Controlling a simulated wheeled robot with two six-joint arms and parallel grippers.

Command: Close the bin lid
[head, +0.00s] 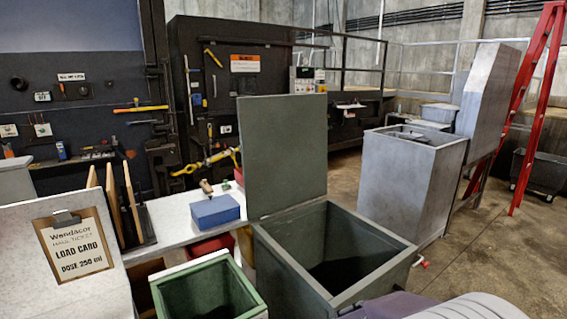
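A grey-green square bin (378,240) stands just right of the middle in the head view. Its flat lid (284,152) is open and stands nearly upright along the bin's left-rear edge. The bin's opening faces up, and its inside is dark, so I cannot tell what lies at the bottom. Neither my left nor my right gripper is in view.
A smaller green open bin (250,296) stands at front left. A white table (180,222) behind it holds a blue box (214,211). A grey metal cabinet (410,175) and a red ladder (520,90) stand at right.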

